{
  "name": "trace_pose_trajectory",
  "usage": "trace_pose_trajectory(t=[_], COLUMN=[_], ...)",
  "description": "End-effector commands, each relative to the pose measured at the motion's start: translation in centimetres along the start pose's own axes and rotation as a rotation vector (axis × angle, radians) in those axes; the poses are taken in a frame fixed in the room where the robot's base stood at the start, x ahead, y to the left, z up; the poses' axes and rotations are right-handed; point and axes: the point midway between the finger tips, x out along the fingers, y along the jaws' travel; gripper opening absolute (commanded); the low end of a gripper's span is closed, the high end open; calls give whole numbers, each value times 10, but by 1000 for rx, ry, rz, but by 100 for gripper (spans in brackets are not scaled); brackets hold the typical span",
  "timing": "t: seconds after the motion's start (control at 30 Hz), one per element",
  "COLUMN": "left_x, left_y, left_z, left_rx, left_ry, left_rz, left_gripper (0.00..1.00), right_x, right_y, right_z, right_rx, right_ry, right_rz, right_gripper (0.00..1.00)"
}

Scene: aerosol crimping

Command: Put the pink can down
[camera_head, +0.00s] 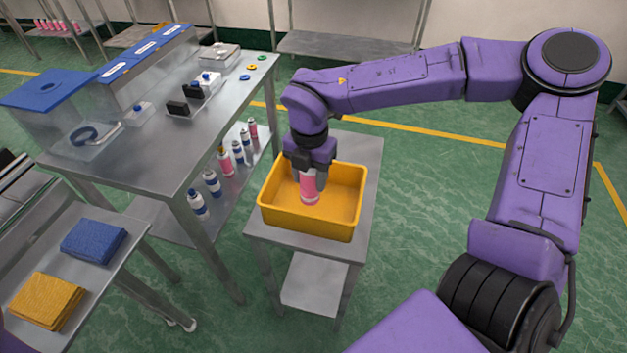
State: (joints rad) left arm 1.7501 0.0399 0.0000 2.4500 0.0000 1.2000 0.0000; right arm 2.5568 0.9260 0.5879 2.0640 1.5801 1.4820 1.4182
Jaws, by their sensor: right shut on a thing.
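The pink can (309,190) is pink with a white band and is upright inside the yellow bin (306,224). My right gripper (309,168) is shut on the top of the can from above. The can's lower end is inside the bin's walls; I cannot tell whether it touches the bin floor. The yellow bin stands on a small metal table (364,215). My left gripper is not in view.
A steel workbench (160,165) with blue-lidded machines stands at the left. Several cans (212,183) stand on its lower shelf. Blue cloths (93,242) and yellow cloths (46,301) lie on a front-left table. Green floor is open at the right.

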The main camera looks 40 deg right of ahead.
Motion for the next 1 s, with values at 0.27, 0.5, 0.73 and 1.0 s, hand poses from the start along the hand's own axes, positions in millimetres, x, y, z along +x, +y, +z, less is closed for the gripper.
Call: trace_pose_trajectory(t=[0.27,0.5,0.73,1.0], left_x=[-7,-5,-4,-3], left_y=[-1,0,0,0], left_z=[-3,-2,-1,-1], left_rx=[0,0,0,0], left_ry=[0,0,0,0], left_rz=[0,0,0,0], left_gripper=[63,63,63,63], right_x=[34,63,65,66], right_y=[3,3,3,3], right_z=[30,28,28,28], right_rx=[4,2,3,3], right_ry=[1,-1,0,0], right_rz=[-1,2,3,3], right_gripper=[17,17,17,72])
